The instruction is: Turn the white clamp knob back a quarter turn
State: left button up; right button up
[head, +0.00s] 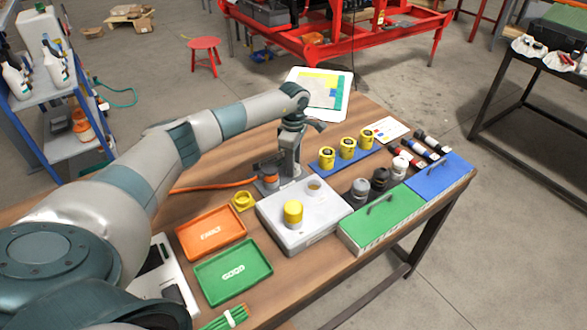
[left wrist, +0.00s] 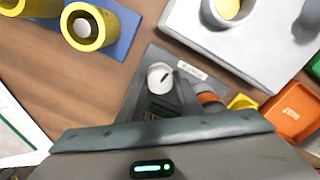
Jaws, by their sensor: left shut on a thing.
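The white clamp knob (left wrist: 160,77) shows in the left wrist view, with a dark mark on its top. It stands on the grey clamp fixture (left wrist: 138,72), and an orange hose fitting (left wrist: 207,97) sits beside it. In the head view the fixture's base (head: 268,186) is on the wooden table, behind the white box. My left gripper (head: 290,146) points down over the fixture and is shut on the knob; it hides the knob in the head view. The fingertips are hard to make out against the grey fixture. My right gripper is not in view.
An orange hose (head: 215,186) runs left from the fixture. A white box (head: 322,218) with a yellow cap (head: 293,213) stands in front. A yellow ring (head: 243,201) and orange (head: 208,234) and green (head: 232,273) trays lie near. Yellow parts on a blue plate (head: 318,165) stand right.

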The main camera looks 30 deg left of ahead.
pick_arm(q)
jog(key=shift+f+n+b, duration=0.1)
jog(key=shift+n+b, duration=0.3)
jog(key=shift+n, duration=0.5)
jog(key=n+b, duration=0.1)
jog(key=n, duration=0.3)
jog(key=shift+n, duration=0.3)
jog(key=n+b, duration=0.1)
jog(key=n, duration=0.3)
jog(key=shift+n, duration=0.3)
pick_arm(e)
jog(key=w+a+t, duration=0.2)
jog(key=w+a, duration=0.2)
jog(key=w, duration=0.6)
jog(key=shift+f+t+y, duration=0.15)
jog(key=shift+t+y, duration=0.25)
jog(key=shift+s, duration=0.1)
pick_arm(q)
jog(key=o, duration=1)
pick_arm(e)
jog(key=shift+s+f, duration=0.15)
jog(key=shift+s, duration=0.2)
pick_arm(q)
jog(key=shift+o, duration=0.2)
jog(key=shift+r, duration=0.2)
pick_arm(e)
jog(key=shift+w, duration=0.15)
